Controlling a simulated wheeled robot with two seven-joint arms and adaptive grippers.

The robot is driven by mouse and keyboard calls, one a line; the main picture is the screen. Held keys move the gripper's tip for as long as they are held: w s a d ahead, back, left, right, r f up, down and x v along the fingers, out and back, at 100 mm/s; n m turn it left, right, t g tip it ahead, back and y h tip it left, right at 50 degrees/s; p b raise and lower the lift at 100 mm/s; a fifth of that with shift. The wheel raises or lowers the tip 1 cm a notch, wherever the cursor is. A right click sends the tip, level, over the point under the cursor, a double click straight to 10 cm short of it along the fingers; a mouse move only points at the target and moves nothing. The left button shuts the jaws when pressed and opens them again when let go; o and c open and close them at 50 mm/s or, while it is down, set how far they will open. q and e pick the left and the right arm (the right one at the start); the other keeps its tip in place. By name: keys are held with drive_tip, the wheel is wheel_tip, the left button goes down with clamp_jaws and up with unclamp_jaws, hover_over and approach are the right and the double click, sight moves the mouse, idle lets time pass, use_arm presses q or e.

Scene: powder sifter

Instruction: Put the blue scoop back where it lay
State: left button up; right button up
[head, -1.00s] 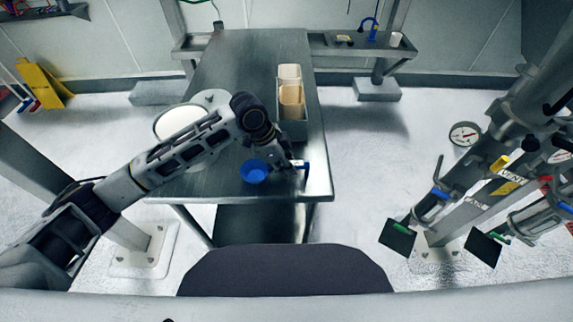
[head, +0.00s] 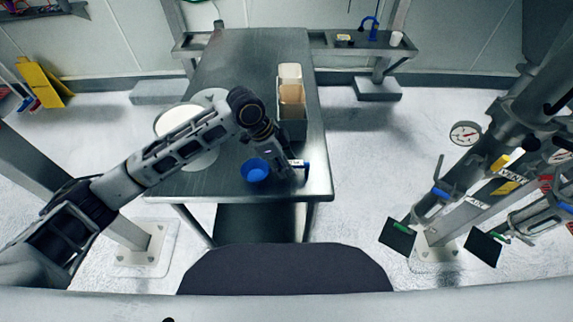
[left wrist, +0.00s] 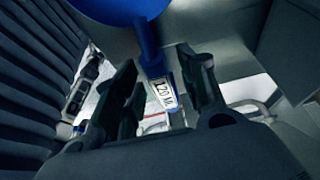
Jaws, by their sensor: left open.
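The blue scoop (head: 256,169) is at the near right end of the steel table, its bowl to the left and its handle to the right. It appears to rest on the table top. In the left wrist view, part of the scoop's bowl (left wrist: 105,8) is at the top edge, and its handle with a white label runs down between my fingers. My left gripper (head: 288,172) is at the handle in the head view and hides part of it. In the left wrist view my left gripper (left wrist: 157,60) is open, one finger either side of the handle. My right gripper is out of view.
The steel table (head: 245,60) is clear at its far end. A grey holder with light tubs (head: 291,97) stands along its right edge. A round white vessel (head: 172,119) is at the left, partly behind my arm. Pipes and valves (head: 440,195) stand to the right.

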use_arm(q)
drive_tip(key=v, duration=1)
drive_tip(key=shift+a+r, duration=0.2)
drive_tip(key=shift+r, duration=0.05)
